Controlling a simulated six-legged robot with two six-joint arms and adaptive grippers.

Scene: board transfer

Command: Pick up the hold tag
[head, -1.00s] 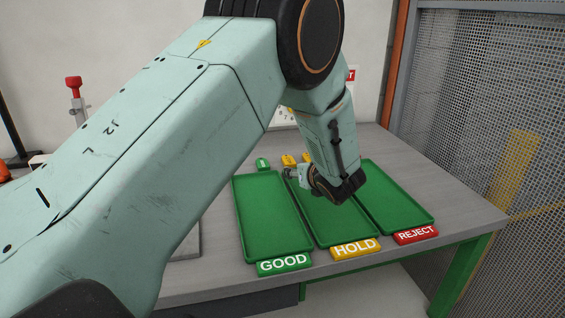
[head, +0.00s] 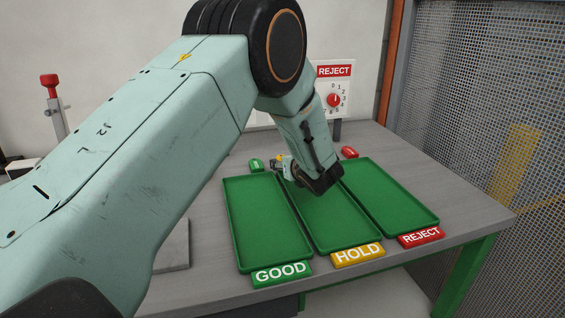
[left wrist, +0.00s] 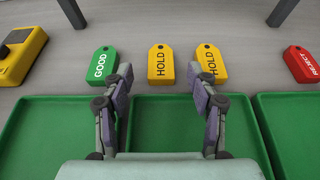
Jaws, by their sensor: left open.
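Two yellow hold tags lie on the grey table behind the trays in the left wrist view, a left one (left wrist: 161,62) and a right one (left wrist: 209,58). My left gripper (left wrist: 160,72) is open and empty. Its fingers stand either side of the left hold tag's line, their tips level with its near end. The right fingertip overlaps the near left edge of the right hold tag in the picture; I cannot tell if they touch. In the head view my left gripper (head: 281,166) is over the far end of the middle tray, and the arm mostly hides the hold tags. My right gripper is not in view.
A green good tag (left wrist: 102,63) lies left and a red reject tag (left wrist: 302,64) right. Three green trays stand in front: good (head: 268,225), hold (head: 335,220), reject (head: 395,200). A yellow box (left wrist: 20,55) is at far left. A mesh fence (head: 480,110) stands right.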

